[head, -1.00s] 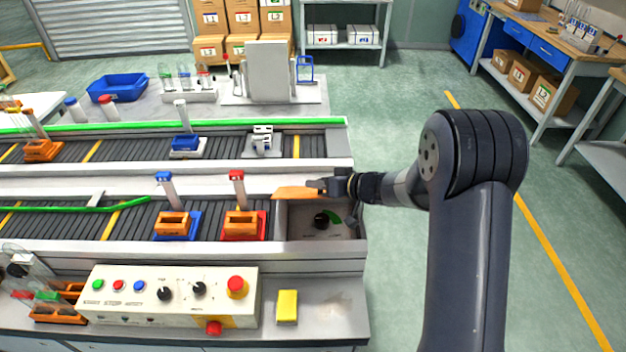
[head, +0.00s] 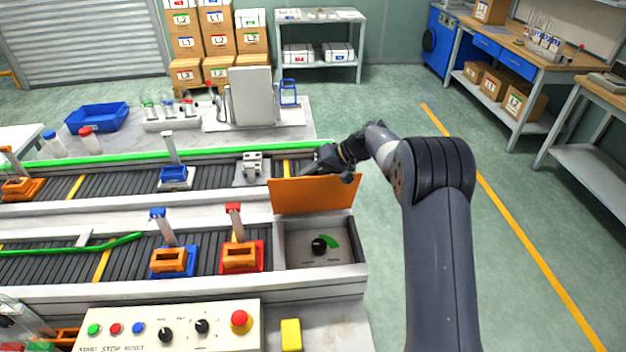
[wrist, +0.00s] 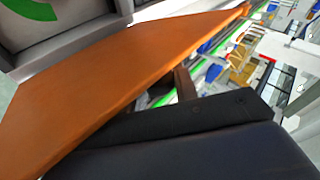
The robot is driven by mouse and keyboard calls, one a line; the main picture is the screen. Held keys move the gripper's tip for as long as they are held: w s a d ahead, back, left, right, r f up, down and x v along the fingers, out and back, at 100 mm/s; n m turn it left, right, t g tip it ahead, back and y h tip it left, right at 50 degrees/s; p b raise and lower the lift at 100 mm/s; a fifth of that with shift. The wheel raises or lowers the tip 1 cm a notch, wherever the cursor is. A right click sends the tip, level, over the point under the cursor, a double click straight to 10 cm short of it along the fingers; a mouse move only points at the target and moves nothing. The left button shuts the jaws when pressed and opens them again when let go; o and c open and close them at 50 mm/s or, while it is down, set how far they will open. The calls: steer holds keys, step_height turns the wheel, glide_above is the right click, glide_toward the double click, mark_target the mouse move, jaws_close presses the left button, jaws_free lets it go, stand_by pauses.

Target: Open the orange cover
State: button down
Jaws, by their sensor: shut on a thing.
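The orange cover (head: 313,195) stands raised and nearly upright along the back edge of the grey box (head: 345,250) at the right end of the near conveyor. The box lies open, with a black knob (head: 319,246) and a green arc mark inside. My gripper (head: 322,166) is at the cover's top edge, shut on it; its fingertips are partly hidden behind the cover. In the wrist view the cover (wrist: 120,75) fills the middle, close against the dark gripper body.
A tube holder with a red cap (head: 240,257) and one with a blue cap (head: 172,262) stand left of the box. A control panel (head: 185,322) and a yellow block (head: 291,334) are in front. A grey device (head: 252,168) is on the far conveyor.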

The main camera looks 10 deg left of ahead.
steer(key=shift+w+a+m+g+h, duration=0.1)
steer(key=shift+w+a+m+g, duration=0.2)
steer(key=shift+w, duration=0.45)
steer(key=shift+w+a+m+g+h, duration=0.1)
steer(key=shift+w+g, duration=0.25)
steer(key=shift+w, duration=0.35)
steer(key=shift+w+a+m+g+h, duration=0.15)
steer(key=shift+w+g, duration=0.2)
steer(key=shift+w, duration=0.4)
steer(key=c, duration=1.2)
jaws_free()
steer(key=shift+w, duration=0.1)
steer(key=shift+o, duration=0.2)
steer(key=shift+r, duration=0.1)
steer(key=v, duration=0.7)
steer(key=shift+d, duration=0.15)
